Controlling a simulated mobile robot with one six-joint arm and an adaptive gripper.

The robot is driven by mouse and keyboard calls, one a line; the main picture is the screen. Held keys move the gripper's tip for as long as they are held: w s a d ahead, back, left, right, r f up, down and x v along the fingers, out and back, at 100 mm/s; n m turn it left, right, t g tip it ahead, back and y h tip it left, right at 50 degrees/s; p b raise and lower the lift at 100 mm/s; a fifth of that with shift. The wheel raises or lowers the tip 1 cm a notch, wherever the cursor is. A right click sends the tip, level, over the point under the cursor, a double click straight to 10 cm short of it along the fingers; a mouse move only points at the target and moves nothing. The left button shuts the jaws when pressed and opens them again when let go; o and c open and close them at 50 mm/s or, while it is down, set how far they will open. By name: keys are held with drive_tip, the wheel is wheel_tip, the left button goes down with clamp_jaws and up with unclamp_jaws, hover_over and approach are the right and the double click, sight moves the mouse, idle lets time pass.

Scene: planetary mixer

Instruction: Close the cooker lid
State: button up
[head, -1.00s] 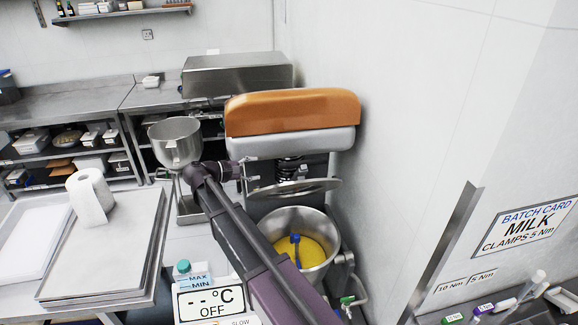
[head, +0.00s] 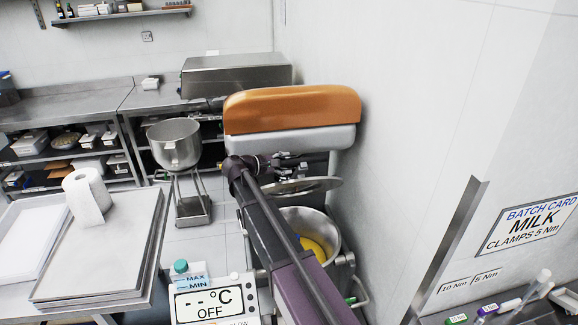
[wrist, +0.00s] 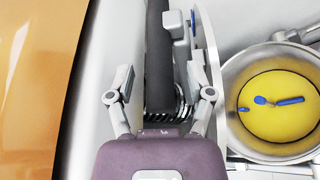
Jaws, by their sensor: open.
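The grey metal lid (head: 325,184) is raised above the cooker bowl (head: 327,222), under the orange-topped mixer head (head: 290,108). In the wrist view the lid (wrist: 210,60) shows nearly edge-on, just right of my right finger. The bowl (wrist: 238,130) holds yellow liquid and a blue utensil (wrist: 275,101). My gripper (head: 298,163) is between the mixer head and the lid. In the wrist view my gripper (wrist: 162,82) is open, with a dark column visible between its fingers. I cannot tell whether a finger touches the lid. My arm hides part of the bowl.
A white wall stands close on the right of the mixer. A temperature display (head: 210,302) is in front. Stacked trays with a paper roll (head: 86,196) are at the near left. Floor shows between them.

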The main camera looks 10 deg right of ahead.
drive_tip(key=shift+w+d+f, duration=0.15)
drive_tip(key=shift+d, duration=0.45)
clamp_jaws()
drive_tip(key=shift+a+f, duration=0.1)
